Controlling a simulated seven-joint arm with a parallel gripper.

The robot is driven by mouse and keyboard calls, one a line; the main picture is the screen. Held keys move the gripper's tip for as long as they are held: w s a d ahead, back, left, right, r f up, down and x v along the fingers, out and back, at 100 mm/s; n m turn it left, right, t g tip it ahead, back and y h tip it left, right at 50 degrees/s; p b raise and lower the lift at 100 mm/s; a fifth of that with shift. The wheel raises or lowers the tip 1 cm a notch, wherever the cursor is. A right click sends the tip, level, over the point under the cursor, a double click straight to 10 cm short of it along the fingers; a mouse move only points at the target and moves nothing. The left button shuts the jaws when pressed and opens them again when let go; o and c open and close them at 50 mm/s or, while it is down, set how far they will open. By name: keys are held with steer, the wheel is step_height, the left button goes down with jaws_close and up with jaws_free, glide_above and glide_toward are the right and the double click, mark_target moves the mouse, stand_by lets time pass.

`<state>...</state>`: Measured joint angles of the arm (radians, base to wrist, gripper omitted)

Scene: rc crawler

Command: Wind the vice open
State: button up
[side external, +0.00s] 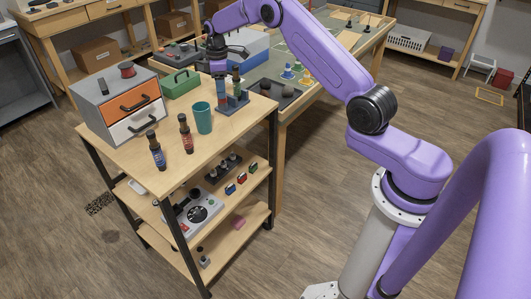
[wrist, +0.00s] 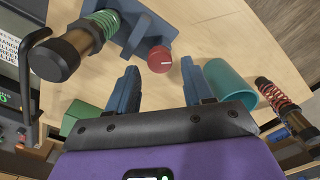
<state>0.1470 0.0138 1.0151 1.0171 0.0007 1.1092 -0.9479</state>
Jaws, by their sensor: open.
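The vice is a blue-grey block with a red round knob (wrist: 159,59); its body (wrist: 138,32) shows at the top of the wrist view. In the side view the vice (side external: 236,104) stands near the right edge of the wooden cart top. A dark shock with a green spring (wrist: 98,30) stands at the vice; I cannot tell how tightly it is held. My gripper (wrist: 159,64) is open and points down over the knob, with the knob between its fingertips in the wrist view. Gaps show on both sides of the knob. My gripper (side external: 221,91) partly hides the vice in the side view.
A teal cup (side external: 203,117) stands close by the vice, near my right finger in the wrist view. Two bottle-like shocks (side external: 185,133) stand at the cart's front. A green toolbox (side external: 181,83) and a drawer unit (side external: 117,104) are to the left.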

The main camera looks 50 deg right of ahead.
steer(key=shift+f, duration=1.2)
steer(key=c, duration=0.9)
steer(key=shift+n, duration=1.5)
steer(key=shift+n, duration=1.5)
